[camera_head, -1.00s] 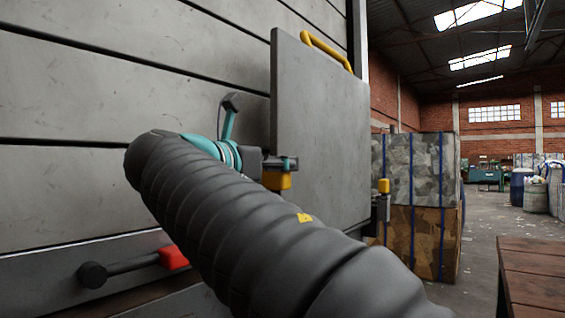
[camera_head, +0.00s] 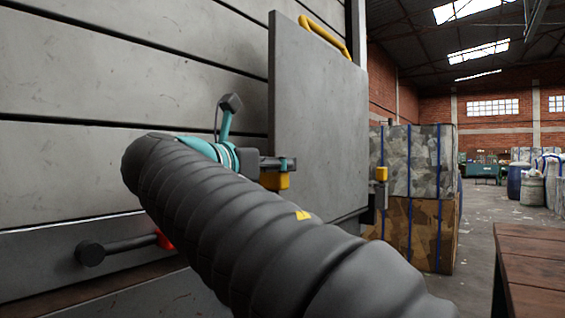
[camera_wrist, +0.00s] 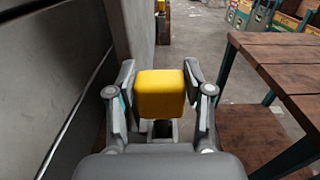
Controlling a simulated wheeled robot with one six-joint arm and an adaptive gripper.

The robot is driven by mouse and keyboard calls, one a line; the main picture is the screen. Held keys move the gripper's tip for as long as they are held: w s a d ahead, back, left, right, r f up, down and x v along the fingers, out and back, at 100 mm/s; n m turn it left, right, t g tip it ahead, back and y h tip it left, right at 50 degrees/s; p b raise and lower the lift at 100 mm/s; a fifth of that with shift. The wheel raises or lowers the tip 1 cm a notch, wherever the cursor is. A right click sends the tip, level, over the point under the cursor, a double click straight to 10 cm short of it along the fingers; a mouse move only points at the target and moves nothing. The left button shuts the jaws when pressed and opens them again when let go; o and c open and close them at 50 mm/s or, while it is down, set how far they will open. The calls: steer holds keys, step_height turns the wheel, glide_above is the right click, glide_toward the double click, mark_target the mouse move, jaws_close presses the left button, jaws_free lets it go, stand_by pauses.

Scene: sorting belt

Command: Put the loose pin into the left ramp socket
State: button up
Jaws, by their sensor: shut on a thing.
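My gripper (camera_wrist: 160,95) is shut on a yellow block-shaped pin head (camera_wrist: 161,94), held between both fingers. In the head view my gripper (camera_head: 283,165) and the yellow pin (camera_head: 274,181) are in front of the lower left part of the upright grey ramp plate (camera_head: 318,120). A dark piece shows just under the yellow head in the wrist view; I cannot tell whether it is the pin's shaft or a socket. Another yellow-topped pin (camera_head: 381,174) stands in a dark bracket (camera_head: 378,197) at the ramp's right edge. The left socket is not clearly visible; my arm covers that area.
A grey slatted wall (camera_head: 100,90) rises close on the left. A black-knobbed lever (camera_head: 120,248) with a red end sticks out low on it. A wooden table (camera_head: 535,270) stands at right. Strapped bales (camera_head: 420,180) stand behind the ramp. Open floor lies between bales and table.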

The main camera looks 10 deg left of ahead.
steer(key=shift+f+b, duration=0.85)
steer(key=shift+f, duration=0.6)
steer(key=o, duration=1.5)
steer(key=shift+c, duration=0.2)
steer(key=shift+s, duration=0.1)
steer(key=v, duration=1.2)
